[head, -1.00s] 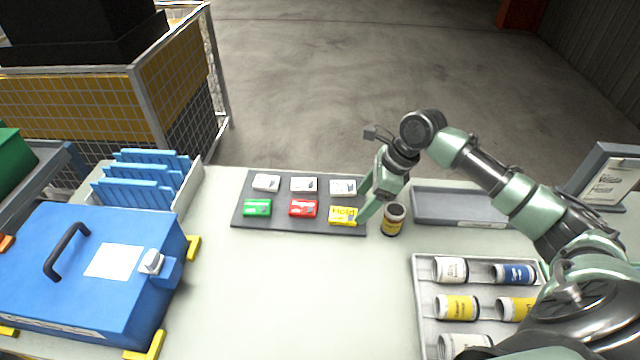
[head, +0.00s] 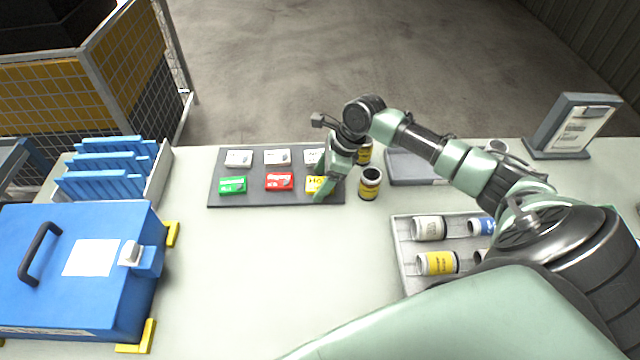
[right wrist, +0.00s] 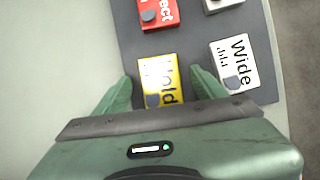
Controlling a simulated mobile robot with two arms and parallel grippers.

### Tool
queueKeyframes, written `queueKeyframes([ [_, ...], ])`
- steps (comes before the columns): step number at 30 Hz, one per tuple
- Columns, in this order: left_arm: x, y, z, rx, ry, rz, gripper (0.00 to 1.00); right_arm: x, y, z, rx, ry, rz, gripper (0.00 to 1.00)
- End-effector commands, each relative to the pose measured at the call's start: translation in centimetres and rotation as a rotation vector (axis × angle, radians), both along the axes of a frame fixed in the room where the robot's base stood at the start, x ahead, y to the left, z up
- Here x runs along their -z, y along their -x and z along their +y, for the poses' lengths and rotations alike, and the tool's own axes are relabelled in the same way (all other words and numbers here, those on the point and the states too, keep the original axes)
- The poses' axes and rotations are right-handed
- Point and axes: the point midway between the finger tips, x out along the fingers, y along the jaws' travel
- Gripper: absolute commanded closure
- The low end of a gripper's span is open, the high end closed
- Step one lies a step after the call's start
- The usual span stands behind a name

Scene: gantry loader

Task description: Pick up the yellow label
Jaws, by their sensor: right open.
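The yellow label (head: 315,184), marked "Hold", lies on the dark mat (head: 262,200) at its near right corner. In the head view my right gripper (head: 322,192) comes down over the label's right part and hides some of it. In the right wrist view the open fingers of the right gripper (right wrist: 163,90) stand on either side of the yellow label (right wrist: 158,72), with nothing gripped. I cannot tell how far above the mat the fingertips are. My left gripper is not in view.
A red label (head: 279,181) and a green label (head: 232,185) lie left of the yellow one, with white labels behind. A yellow-banded jar (head: 370,184) stands close to the right. A blue case (head: 90,260) stands at left; the front middle table is clear.

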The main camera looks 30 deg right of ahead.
Motion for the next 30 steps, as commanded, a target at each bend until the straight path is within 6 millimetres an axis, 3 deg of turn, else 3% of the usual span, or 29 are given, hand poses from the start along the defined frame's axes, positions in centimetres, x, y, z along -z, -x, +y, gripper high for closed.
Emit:
queueKeyframes([
  [2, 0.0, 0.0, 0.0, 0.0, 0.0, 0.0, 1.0, 0.0, 0.0, 0.0, 0.0, 0.0, 0.0, 0.29],
  [9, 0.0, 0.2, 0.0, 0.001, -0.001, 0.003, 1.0, -0.1, 0.0, 0.0, 0.0, 0.0, 0.0, 0.94],
  [22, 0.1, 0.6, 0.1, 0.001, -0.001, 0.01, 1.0, -1.2, -0.1, -0.1, 0.0, 0.0, -0.004, 0.94],
  [26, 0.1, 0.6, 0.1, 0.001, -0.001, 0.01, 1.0, -3.1, -0.1, -0.1, -0.001, 0.0, -0.006, 0.94],
  [30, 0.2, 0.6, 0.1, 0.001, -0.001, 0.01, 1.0, -6.5, -0.1, -0.1, -0.001, 0.002, -0.008, 0.94],
])
